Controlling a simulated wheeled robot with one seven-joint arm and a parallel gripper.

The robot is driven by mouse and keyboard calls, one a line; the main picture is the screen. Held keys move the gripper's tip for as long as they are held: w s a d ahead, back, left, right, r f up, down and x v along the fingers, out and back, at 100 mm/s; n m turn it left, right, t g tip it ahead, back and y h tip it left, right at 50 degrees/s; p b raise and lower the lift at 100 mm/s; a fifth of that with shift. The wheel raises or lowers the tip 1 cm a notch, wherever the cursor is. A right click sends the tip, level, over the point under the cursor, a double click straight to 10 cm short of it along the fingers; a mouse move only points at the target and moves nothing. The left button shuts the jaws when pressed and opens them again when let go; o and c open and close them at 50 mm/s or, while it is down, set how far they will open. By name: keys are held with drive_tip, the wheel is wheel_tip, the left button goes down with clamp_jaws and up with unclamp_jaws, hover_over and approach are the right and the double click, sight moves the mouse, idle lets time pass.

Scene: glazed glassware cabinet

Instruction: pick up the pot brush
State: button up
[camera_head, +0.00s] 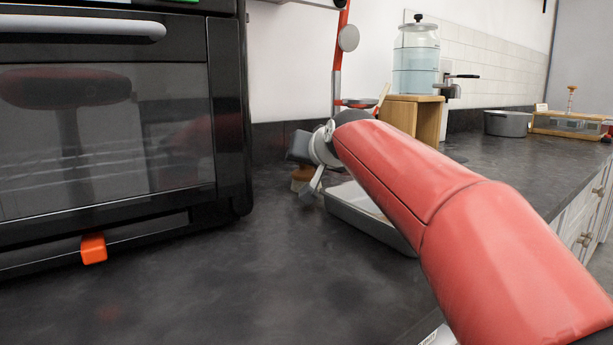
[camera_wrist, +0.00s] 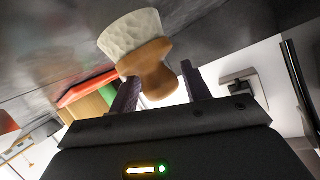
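The pot brush (camera_wrist: 148,62) has pale bristles and a rounded wooden handle. In the wrist view it shows at the top centre, its handle reaching between my fingers. My gripper (camera_wrist: 162,88) is open, with one finger on each side of the handle. The left finger is very near the handle or against it, and a gap shows at the right finger. In the head view my gripper (camera_head: 308,186) is low over the counter, and a small brown part of the brush (camera_head: 301,175) shows beside it; the rest is hidden.
A black oven (camera_head: 110,130) stands close on the left. A grey tray (camera_head: 370,215) lies just right of my gripper, partly behind my arm. A wooden stand (camera_head: 428,120) with a glass water jar (camera_head: 415,65) is farther back. The front counter is clear.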

drive_tip(key=c, duration=0.7)
drive_tip(key=shift+r, duration=0.1)
drive_tip(key=shift+c, duration=0.3)
